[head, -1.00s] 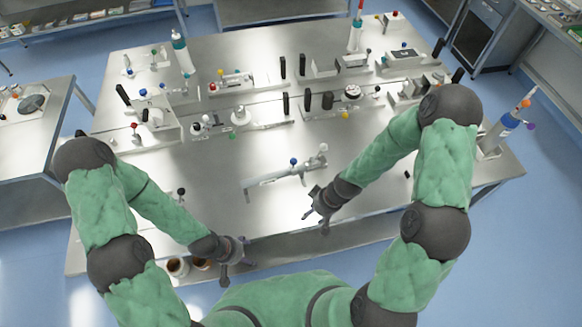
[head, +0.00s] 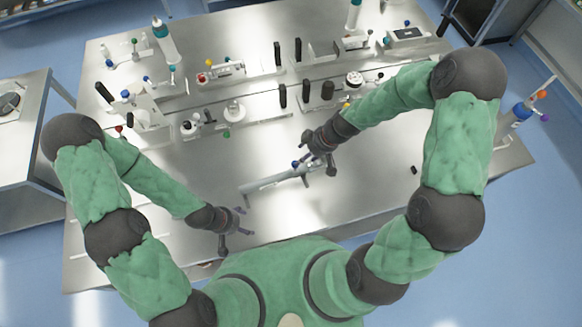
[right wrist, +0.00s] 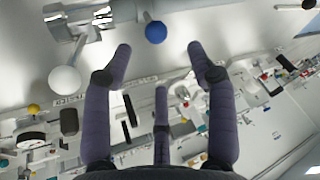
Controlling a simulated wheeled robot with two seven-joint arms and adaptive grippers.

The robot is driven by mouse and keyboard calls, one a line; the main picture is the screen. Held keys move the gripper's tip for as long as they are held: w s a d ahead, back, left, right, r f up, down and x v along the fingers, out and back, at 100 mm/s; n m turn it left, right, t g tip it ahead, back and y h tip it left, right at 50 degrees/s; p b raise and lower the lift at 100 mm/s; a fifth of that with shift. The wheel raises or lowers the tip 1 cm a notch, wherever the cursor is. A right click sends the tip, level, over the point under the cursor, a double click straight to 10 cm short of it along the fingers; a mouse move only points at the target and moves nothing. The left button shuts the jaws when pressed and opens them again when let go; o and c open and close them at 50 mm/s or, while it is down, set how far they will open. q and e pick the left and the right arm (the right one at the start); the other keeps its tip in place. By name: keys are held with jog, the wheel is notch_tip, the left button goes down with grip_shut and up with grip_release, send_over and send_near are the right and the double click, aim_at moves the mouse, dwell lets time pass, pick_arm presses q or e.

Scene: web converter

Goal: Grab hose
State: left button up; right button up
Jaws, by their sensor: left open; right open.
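A pale metal tube-like piece (head: 266,184) lies near the front middle of the table; I cannot tell for sure that it is the hose. It has a blue ball knob, which in the right wrist view (right wrist: 155,32) shows just past the fingertips, and a white ball knob (right wrist: 64,79). My right gripper (head: 321,166) is open and empty over the piece's right end and hides part of it. In the right wrist view its spread fingers (right wrist: 158,55) point toward the blue knob. My left gripper (head: 237,222) is open and empty near the table's front edge, left of the piece.
The steel table (head: 340,205) is clear around its front middle. A bottle (head: 164,42) stands at the back left. A side table (head: 20,130) is at the left.

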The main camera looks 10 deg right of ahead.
aim_at(285, 179)
jog(key=x, duration=0.9)
jog(key=shift+w+d+f+b, duration=0.1)
jog(key=shift+w+f+b, duration=0.05)
jog(key=shift+f+b, duration=0.25)
jog(key=shift+c, duration=1.2)
jog(key=shift+r, duration=0.1)
grip_shut()
